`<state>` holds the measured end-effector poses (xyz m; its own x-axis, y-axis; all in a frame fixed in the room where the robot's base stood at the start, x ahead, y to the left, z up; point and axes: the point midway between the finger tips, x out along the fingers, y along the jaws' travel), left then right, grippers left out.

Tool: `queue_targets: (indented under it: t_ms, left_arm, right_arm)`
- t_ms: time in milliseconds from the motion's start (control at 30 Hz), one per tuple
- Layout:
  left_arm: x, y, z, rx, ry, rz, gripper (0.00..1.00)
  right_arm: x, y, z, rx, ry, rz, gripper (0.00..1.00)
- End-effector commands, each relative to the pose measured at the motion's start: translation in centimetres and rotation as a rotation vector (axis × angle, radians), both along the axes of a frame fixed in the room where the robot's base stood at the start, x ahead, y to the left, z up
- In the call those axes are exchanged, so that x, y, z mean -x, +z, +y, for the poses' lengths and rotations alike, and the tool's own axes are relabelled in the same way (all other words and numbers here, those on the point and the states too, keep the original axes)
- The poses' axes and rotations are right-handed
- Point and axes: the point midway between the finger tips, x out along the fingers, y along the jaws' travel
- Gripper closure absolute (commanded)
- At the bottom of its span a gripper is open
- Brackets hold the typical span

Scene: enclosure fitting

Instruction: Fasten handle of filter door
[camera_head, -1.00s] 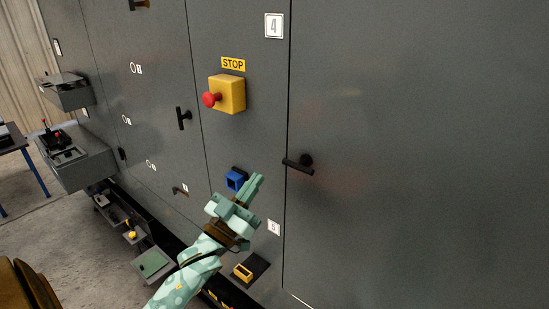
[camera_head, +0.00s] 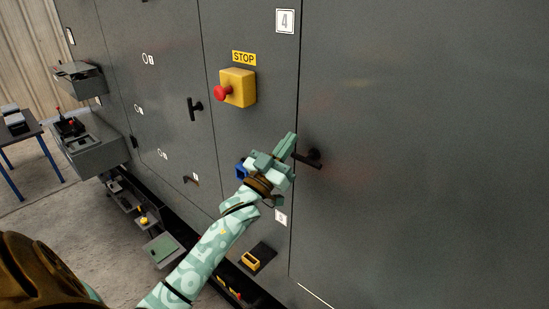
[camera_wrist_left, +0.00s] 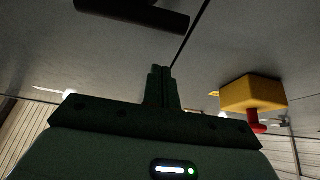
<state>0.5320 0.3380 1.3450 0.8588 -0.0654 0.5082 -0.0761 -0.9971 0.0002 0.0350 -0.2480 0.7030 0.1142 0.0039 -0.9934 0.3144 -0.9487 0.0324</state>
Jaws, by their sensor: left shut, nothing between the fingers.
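The filter door (camera_head: 420,150) is the large grey panel on the right in the head view. Its black handle (camera_head: 311,158) sits near the door's left edge, its bar tilted slightly off horizontal and pointing left. In the left wrist view the handle is a dark bar (camera_wrist_left: 135,14) at the top. My left gripper (camera_head: 291,143) has its fingers together and empty, at the left end of the handle; I cannot tell whether it touches. The closed fingers also show in the left wrist view (camera_wrist_left: 160,72), below the bar. My right gripper is not in view.
A yellow box with a red stop button (camera_head: 236,88) sticks out left of the door. A blue socket (camera_head: 241,170) is partly behind my gripper. Another black handle (camera_head: 193,108) is further left. A yellow-framed socket (camera_head: 251,260) is low down. Grey boxes (camera_head: 88,145) jut out at far left.

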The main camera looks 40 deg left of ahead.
Motion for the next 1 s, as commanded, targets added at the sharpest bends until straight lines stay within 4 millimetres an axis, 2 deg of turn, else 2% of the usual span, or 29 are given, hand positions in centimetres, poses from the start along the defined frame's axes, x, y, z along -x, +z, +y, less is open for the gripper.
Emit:
queue_targets:
  t_ms: [100, 300, 767, 1000]
  left_arm:
    - [-0.3, -2.2, 0.0, 0.002, 0.0, 0.005, 1.0]
    - [-0.6, -3.8, 0.0, 0.0, 0.0, 0.002, 1.0]
    - [-0.7, -4.1, 0.0, 0.004, 0.0, 0.0, 1.0]
    - [-0.6, -4.2, 1.0, 0.05, 0.001, 0.005, 1.0]
  right_arm:
    - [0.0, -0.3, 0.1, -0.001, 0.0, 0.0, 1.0]
    - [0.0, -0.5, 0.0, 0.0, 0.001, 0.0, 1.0]
    - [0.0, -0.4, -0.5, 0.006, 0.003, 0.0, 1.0]
    - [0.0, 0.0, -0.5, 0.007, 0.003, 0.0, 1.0]
